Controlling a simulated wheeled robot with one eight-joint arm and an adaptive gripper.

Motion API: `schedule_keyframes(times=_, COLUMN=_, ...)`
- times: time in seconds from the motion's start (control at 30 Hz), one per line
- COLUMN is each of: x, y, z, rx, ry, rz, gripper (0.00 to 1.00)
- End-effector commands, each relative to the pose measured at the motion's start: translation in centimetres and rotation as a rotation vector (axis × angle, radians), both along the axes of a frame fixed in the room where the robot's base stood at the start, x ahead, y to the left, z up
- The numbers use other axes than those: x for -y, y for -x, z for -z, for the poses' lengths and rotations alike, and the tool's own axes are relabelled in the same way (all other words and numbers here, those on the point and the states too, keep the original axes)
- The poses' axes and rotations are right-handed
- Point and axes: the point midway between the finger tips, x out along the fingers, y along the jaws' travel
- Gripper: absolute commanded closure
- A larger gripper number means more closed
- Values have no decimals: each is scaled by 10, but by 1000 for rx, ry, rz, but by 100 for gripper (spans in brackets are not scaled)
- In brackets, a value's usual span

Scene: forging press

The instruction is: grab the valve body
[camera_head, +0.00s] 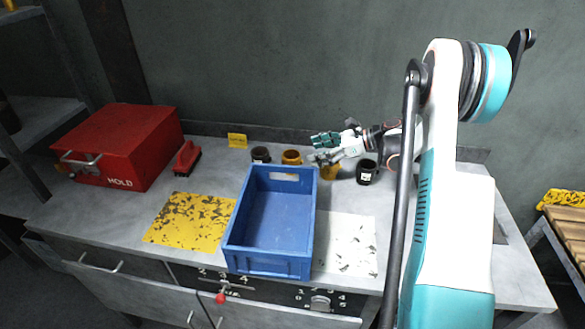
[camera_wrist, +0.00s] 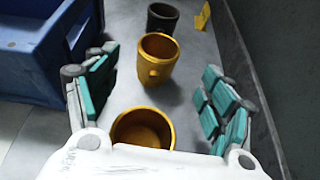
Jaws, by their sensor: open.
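Two brass-coloured, hollow cup-shaped parts stand upright on the bench; I cannot tell for sure which is the valve body. The nearer one (camera_wrist: 143,130) is low between the finger bases in the wrist view, its lower part hidden by my gripper; in the head view it (camera_head: 329,173) shows partly below the gripper. The other (camera_wrist: 158,60), with a small round boss on its side, stands farther out between the fingertips; it also shows in the head view (camera_head: 291,157). My gripper (camera_head: 322,149) is open, fingers apart on both sides, holding nothing.
Dark cups stand at the row's far end (camera_wrist: 163,17) and to the right (camera_head: 366,173). A blue crate (camera_head: 232,222) is close in front. A red box (camera_head: 125,150), a yellow worn mat (camera_head: 190,222) and a white worn mat (camera_head: 347,243) are on the bench. The wall runs behind.

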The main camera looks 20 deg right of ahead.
Motion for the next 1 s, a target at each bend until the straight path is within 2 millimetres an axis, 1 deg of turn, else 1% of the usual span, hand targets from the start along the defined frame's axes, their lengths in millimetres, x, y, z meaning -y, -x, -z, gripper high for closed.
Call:
schedule_keyframes(times=0.03, x=-6, y=-4, z=4, rx=0, ry=0, rz=-2, gripper=24)
schedule_keyframes(times=0.1, x=-12, y=-8, z=7, rx=0, ry=0, rz=-1, gripper=24)
schedule_keyframes(times=0.37, x=-23, y=-15, z=10, rx=1, ry=-1, rz=0, gripper=24)
schedule_keyframes(times=0.6, x=-50, y=-31, z=21, rx=0, ry=-1, rz=-1, gripper=24)
schedule_keyframes(times=0.7, x=-58, y=-36, z=24, rx=1, ry=-1, rz=0, gripper=24)
schedule_keyframes(times=0.93, x=-60, y=-38, z=23, rx=0, ry=-1, rz=1, gripper=24)
schedule_keyframes(times=0.97, x=-60, y=-38, z=23, rx=0, ry=-1, rz=1, gripper=29)
schedule_keyframes(times=1.0, x=-60, y=-38, z=23, rx=0, ry=-1, rz=1, gripper=38)
